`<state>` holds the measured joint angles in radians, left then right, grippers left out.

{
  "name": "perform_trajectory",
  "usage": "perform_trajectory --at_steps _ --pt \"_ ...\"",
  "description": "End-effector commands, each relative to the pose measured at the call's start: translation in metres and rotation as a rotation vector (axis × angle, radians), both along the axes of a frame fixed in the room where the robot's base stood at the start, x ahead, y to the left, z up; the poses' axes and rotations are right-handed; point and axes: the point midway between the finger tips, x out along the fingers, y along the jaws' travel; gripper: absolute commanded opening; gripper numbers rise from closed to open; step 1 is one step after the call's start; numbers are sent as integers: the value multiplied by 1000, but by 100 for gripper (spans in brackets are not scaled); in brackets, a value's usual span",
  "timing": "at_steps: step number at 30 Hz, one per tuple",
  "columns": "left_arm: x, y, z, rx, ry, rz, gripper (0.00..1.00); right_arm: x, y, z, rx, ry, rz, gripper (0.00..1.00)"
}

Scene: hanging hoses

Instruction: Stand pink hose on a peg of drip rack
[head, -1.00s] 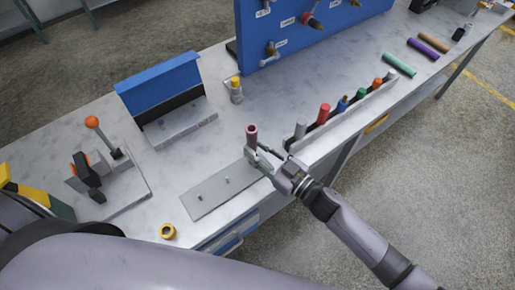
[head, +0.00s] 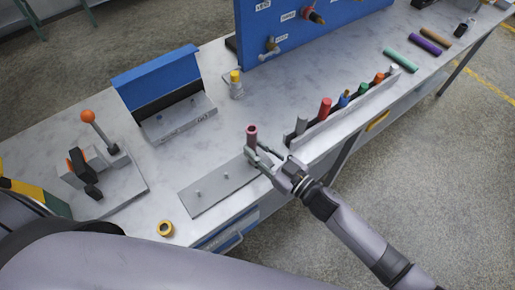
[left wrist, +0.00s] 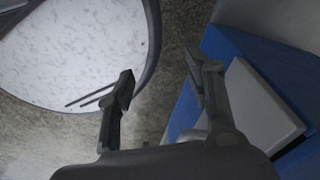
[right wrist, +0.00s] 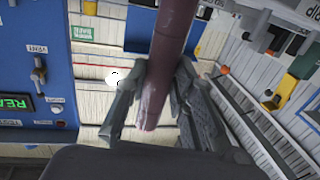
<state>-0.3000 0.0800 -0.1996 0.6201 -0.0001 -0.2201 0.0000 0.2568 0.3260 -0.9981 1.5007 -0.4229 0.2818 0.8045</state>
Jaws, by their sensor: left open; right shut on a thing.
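The pink hose (head: 252,136) stands upright in my right gripper (head: 258,155), over the right end of the drip rack. In the right wrist view the hose (right wrist: 172,45) runs between the two fingers of the right gripper (right wrist: 160,95), which are shut on it. The drip rack (head: 207,198) is a flat grey plate with short pegs at the bench's front edge. Two pegs show; its right end is hidden behind the gripper. Whether the hose's lower end touches a peg cannot be told. My left gripper (left wrist: 165,85) is open and empty in the left wrist view, away from the rack.
A grey holder (head: 345,118) with several coloured hoses stands right of my right gripper. A yellow ring (head: 166,228) lies left of the rack. A lever device (head: 105,160) and a blue-backed stand (head: 160,85) are farther left and behind. Bare bench lies behind the rack.

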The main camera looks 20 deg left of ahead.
Motion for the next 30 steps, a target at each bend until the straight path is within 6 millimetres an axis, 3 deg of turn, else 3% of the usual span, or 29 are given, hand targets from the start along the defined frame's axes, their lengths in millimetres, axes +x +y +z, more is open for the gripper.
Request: perform_trajectory --at_steps 6,7,17,26,30 --pt "0 0 -5 0 0 0 48 0 0 -6 1 0 0 0" --pt "0 0 -5 0 0 0 48 0 0 -6 1 0 0 24" --pt "0 0 -4 0 0 0 48 0 0 -5 0 0 0 46" --pt "0 1 -4 0 0 0 48 0 -1 -6 -1 0 0 47" --pt "-1 1 -4 0 1 0 48 -5 -10 -7 -3 3 -1 47"
